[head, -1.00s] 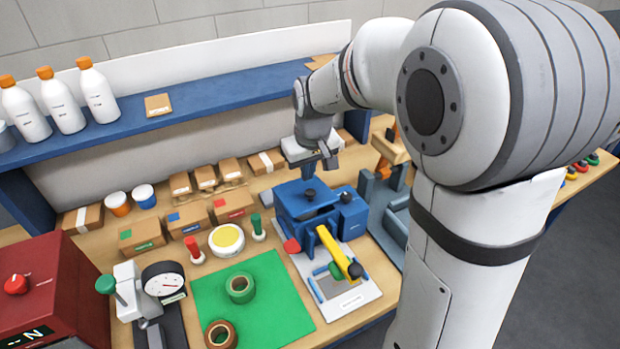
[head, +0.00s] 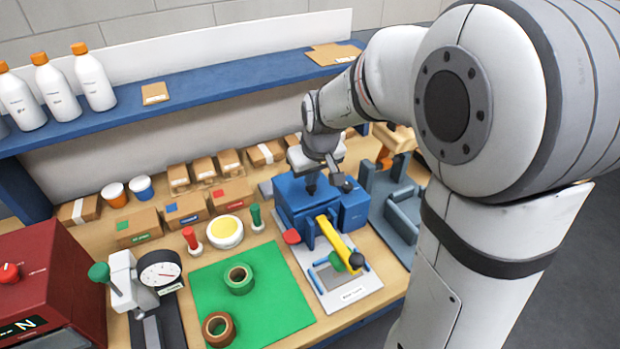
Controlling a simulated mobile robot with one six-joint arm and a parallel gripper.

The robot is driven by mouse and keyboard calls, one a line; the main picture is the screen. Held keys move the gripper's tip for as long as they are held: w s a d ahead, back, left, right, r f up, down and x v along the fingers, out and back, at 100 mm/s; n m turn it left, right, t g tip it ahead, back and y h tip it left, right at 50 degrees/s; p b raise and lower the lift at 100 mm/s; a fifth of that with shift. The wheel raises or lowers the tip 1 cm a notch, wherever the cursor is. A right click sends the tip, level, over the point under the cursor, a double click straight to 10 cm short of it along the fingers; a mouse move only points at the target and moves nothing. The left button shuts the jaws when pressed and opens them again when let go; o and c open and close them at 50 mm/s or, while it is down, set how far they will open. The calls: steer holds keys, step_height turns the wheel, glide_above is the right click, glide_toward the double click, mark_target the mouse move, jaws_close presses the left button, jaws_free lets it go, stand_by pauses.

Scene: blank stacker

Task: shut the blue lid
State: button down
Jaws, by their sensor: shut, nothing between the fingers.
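The blue machine (head: 352,215) stands right of the middle of the bench, on a pale base plate. Its blue lid (head: 289,191) is on top, with a dark knob near its middle. The lid looks about level; I cannot tell whether it is fully down. My gripper (head: 325,176) is shut and empty, just over the back of the lid, close to the dark knobs. Its fingertips are small and dark here, and I cannot tell whether they touch the lid. A yellow lever (head: 334,238) with a dark end knob slopes from the machine's front.
A green mat (head: 270,300) with tape rolls lies front left of the machine. A yellow-topped round tub (head: 226,232) and small boxes stand left. A grey-blue fixture (head: 401,213) stands close on the right. A blue shelf (head: 200,99) runs along the back.

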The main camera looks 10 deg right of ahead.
steer(key=shift+s+d+f+b, duration=0.15)
steer(key=shift+s+f+b, duration=0.3)
steer(key=shift+f+b, duration=0.4)
